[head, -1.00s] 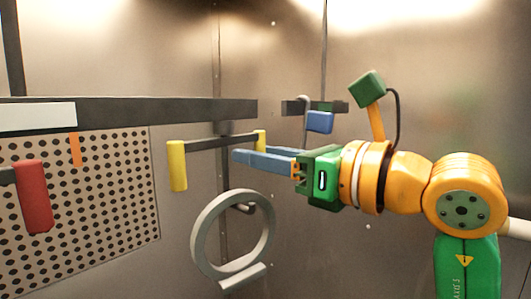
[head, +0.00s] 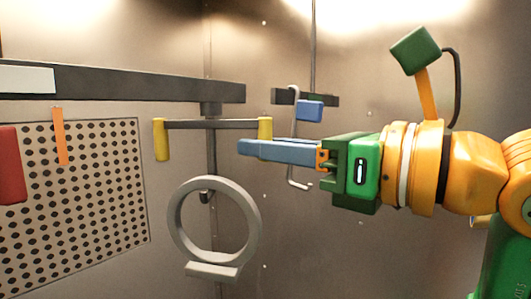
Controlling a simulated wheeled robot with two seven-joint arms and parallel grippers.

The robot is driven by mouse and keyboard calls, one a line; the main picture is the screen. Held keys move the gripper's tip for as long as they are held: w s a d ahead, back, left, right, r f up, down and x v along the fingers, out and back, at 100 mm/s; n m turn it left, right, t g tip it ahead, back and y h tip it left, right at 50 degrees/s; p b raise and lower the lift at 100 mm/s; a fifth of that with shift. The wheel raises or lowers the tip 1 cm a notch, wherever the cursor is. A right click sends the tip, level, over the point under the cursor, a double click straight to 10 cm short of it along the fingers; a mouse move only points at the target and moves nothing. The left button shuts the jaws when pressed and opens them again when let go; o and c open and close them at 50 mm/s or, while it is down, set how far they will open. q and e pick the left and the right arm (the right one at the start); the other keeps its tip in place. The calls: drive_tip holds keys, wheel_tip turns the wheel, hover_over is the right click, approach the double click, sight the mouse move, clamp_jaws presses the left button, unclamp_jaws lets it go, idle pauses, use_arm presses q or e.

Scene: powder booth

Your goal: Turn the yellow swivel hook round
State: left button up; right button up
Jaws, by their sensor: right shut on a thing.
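The yellow swivel hook is a dark crossbar (head: 210,124) with an upright yellow piece at each end, hung under a dark beam. Its left yellow end (head: 161,140) hangs free. Its right yellow end (head: 265,128) is at the blue fingers of my right gripper (head: 245,147), which comes in from the right. The gripper is shut on this end, and the fingers hide part of its lower half. My left gripper is not in view.
The dark beam (head: 130,87) runs above the hook. A perforated panel (head: 110,225), an orange strip (head: 60,137) and a red piece (head: 10,165) are left. A blue block (head: 309,110) on a bent grey rod stands behind.

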drive_tip(key=shift+s+a+f+b, duration=0.15)
drive_tip(key=shift+s+b, duration=0.1)
drive_tip(key=shift+s, duration=0.4)
drive_tip(key=shift+s+a+r+b, duration=0.1)
drive_tip(key=shift+s+a+b, duration=0.1)
drive_tip(key=shift+s, duration=0.45)
drive_tip(key=shift+s+a, duration=0.55)
drive_tip(key=shift+s, duration=0.3)
drive_tip(key=shift+s+a+b, duration=0.4)
drive_tip(key=shift+s+a, duration=0.15)
drive_tip(key=shift+a, duration=0.2)
drive_tip(key=shift+s+a, duration=0.25)
drive_tip(key=shift+a, duration=1.55)
drive_tip(key=shift+w+a, duration=0.3)
drive_tip(key=shift+a, duration=0.6)
drive_tip(key=shift+w+a, duration=0.25)
drive_tip(key=shift+a, duration=0.1)
drive_tip(key=o, duration=0.8)
